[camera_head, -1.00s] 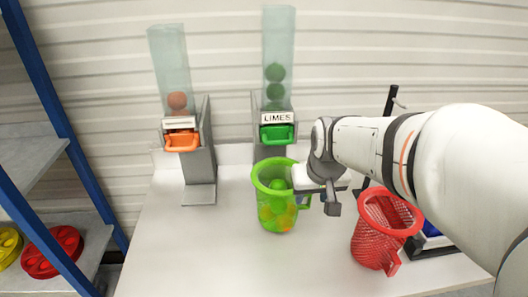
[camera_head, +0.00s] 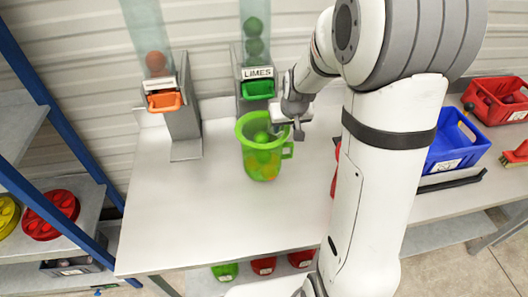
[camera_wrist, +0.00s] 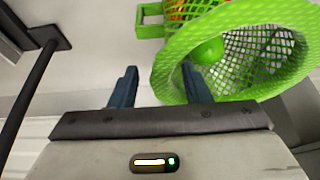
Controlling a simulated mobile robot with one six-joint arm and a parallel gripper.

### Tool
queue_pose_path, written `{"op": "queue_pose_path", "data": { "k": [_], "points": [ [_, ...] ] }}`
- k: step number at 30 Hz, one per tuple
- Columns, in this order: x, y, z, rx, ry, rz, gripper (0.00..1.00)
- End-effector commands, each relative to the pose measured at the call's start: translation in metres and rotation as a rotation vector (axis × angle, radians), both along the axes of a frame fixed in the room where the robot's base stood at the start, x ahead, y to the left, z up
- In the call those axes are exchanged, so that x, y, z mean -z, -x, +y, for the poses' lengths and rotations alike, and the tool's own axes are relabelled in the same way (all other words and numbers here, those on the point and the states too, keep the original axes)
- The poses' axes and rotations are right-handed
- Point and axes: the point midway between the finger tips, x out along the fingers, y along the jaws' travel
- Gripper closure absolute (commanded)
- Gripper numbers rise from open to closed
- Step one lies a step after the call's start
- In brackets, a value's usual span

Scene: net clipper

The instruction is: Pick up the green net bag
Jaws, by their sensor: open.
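The green net bag (camera_head: 262,150) stands upright on the white table below the lime dispenser, with green and orange balls inside. In the wrist view its wide green rim (camera_wrist: 165,75) and mesh fill the upper right, with a green ball inside. My gripper (camera_head: 299,128) is at the right side of the bag's rim in the head view. In the wrist view my gripper (camera_wrist: 160,85) is open. Its right finger overlaps the rim and its left finger is outside the bag. I cannot tell whether either finger touches the rim.
The lime dispenser (camera_head: 257,88) with a green tray stands behind the bag. A dispenser with an orange tray (camera_head: 163,101) stands to its left. A blue bin (camera_head: 455,143) and a red bin (camera_head: 492,100) are at the right. The table's front left (camera_head: 190,235) is clear.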

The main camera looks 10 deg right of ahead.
Motion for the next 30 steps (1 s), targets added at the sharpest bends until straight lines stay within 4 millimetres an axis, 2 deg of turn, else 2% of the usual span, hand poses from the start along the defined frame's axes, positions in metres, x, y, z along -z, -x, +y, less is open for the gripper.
{"op": "queue_pose_path", "data": {
  "k": [4, 12, 27, 30],
  "points": [
    [0.0107, -0.0040, 0.0003, -0.001, 0.000, 0.001, 0.57],
    [0.0123, -0.0046, 0.0006, -0.002, 0.001, 0.000, 0.58],
    [0.0119, -0.0046, 0.0011, -0.002, 0.001, 0.000, 0.99],
    [0.0119, -0.0046, 0.0012, -0.002, 0.001, 0.000, 1.00]
  ]
}}
